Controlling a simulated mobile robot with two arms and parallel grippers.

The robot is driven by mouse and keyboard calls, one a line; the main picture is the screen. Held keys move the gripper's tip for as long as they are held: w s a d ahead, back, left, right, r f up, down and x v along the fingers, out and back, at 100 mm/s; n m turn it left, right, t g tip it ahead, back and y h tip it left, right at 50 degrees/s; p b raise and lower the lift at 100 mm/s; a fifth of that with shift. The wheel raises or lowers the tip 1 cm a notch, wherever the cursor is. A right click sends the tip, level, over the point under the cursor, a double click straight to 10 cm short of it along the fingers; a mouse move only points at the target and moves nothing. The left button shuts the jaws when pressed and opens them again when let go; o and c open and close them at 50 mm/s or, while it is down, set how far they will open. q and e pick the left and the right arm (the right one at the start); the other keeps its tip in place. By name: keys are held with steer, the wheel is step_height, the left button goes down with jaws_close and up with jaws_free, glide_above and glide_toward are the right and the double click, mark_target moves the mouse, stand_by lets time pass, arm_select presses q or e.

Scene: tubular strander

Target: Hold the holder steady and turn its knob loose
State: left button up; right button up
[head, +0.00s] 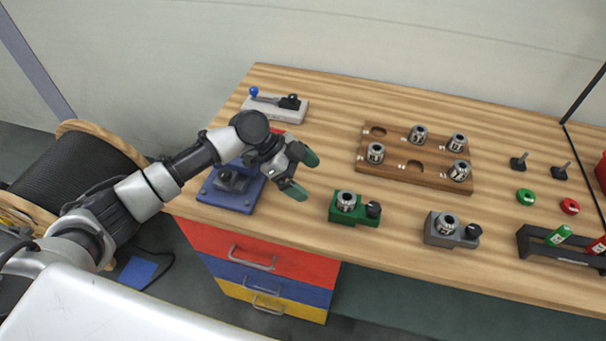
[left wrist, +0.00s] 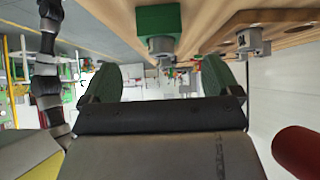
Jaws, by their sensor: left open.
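A green holder (head: 343,215) stands near the table's front edge with a metal collet in it and a black knob (head: 373,209) on its right side. A grey holder (head: 437,237) with a collet and a black knob (head: 473,231) stands to its right. The frames do not show which holder is meant. My left gripper (head: 303,173) is open and empty, above the table to the left of the green holder and apart from it. In the left wrist view the green holder (left wrist: 158,20) shows upside down beyond the fingers. My right gripper is not seen.
A wooden rack (head: 393,172) with several collets stands behind the holders. A blue fixture (head: 230,192) and a grey toggle clamp (head: 277,108) are at the left. Green (head: 525,196) and red (head: 569,206) rings and a dark rack (head: 530,246) are at the right.

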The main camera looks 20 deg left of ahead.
mark_target(333, 200)
arm_select(q)
steer(key=b+x, duration=0.4)
steer(key=x, duration=0.5)
steer(key=shift+d+f, duration=0.2)
steer(key=shift+f, duration=0.05)
steer(key=shift+d+f+b, duration=0.25)
steer(key=shift+d+b, duration=0.05)
steer(key=shift+d, duration=0.05)
steer(key=c, duration=1.3)
